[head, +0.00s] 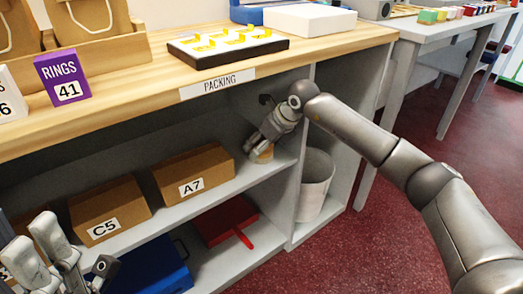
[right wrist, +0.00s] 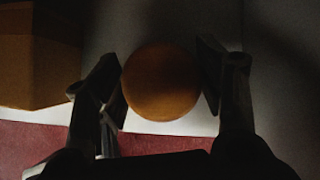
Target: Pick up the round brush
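A round, tan-brown object, which looks like the round brush (head: 262,154), stands on the upper shelf under the counter, right of the box marked A7. In the right wrist view it shows as an orange-brown disc (right wrist: 160,82) between my fingers. My right gripper (head: 262,142) reaches down into the shelf bay over it. Its fingers (right wrist: 162,80) are apart, one on each side and very close to it; firm contact does not show. The brush's lower part is hidden. My left gripper (head: 75,262) is at the lower left, away from it, its fingertips unclear.
Cardboard boxes C5 (head: 108,210) and A7 (head: 193,173) share the shelf. A blue case (head: 155,272) and a red item (head: 226,220) lie below. A white bin (head: 315,183) stands right of the divider. The counter's edge (head: 345,42) overhangs the shelf.

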